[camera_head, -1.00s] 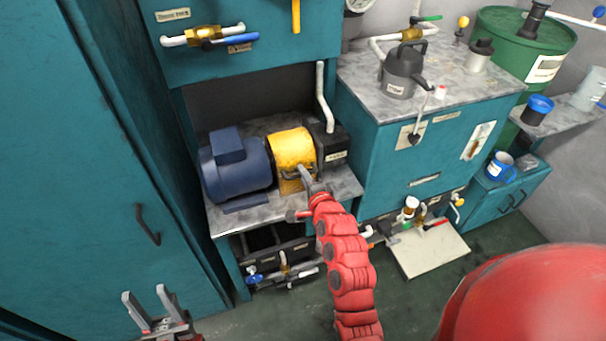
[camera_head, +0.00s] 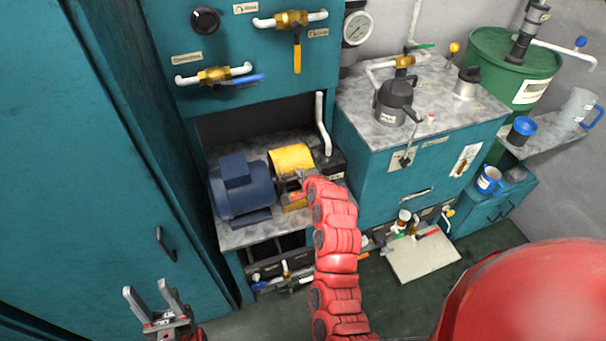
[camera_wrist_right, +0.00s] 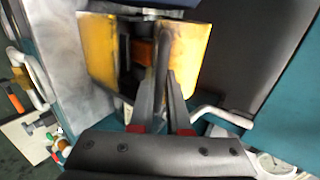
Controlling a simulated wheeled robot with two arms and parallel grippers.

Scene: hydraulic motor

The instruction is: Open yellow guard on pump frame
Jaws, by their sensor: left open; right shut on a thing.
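The yellow guard (camera_head: 292,157) sits between the blue motor (camera_head: 240,190) and a black block on the pump frame's grey top (camera_head: 238,236). My right gripper (camera_head: 297,181) is at the guard's front and partly covers it. In the right wrist view, the yellow guard (camera_wrist_right: 99,48) spreads to both sides of my right gripper (camera_wrist_right: 160,76). The fingers are close together, shut on the guard's dark handle, which they mostly hide. How far the guard is turned is hard to tell. My left gripper (camera_head: 147,290) is open and empty at the lower left, away from the frame.
A tall teal cabinet (camera_head: 80,130) stands at the left. A teal panel with valves (camera_head: 297,58) hangs above the frame. A white pipe (camera_head: 321,125) rises behind the guard. A teal bench (camera_head: 380,165) with a grey can (camera_head: 393,100) stands close on the right.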

